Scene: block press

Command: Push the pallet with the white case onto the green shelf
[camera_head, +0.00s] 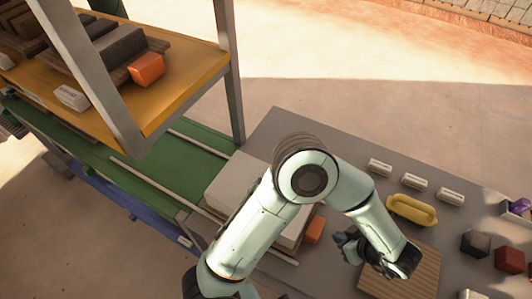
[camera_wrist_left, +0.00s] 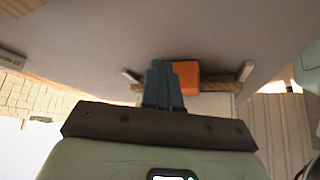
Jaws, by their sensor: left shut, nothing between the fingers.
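The white case (camera_head: 232,182) sits on a wooden pallet (camera_head: 284,257) on the grey table, beside the green shelf (camera_head: 178,158). My arm covers part of both. An orange block (camera_head: 315,229) is at the pallet's right edge. It also shows in the left wrist view (camera_wrist_left: 186,77), with a strip of the pallet (camera_wrist_left: 222,87) beside it. My left gripper (camera_head: 341,239) is shut and empty, just right of the orange block. In the left wrist view, its closed fingers (camera_wrist_left: 160,68) overlap the block; contact cannot be told. My right gripper is not in view.
The yellow shelf (camera_head: 185,85) above the green one holds dark cases and another orange block (camera_head: 146,69). A grey post (camera_head: 232,80) stands nearby. On the table (camera_head: 300,125) are a yellow tray (camera_head: 411,210), a slatted wooden board (camera_head: 425,270), white labels and dark blocks.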

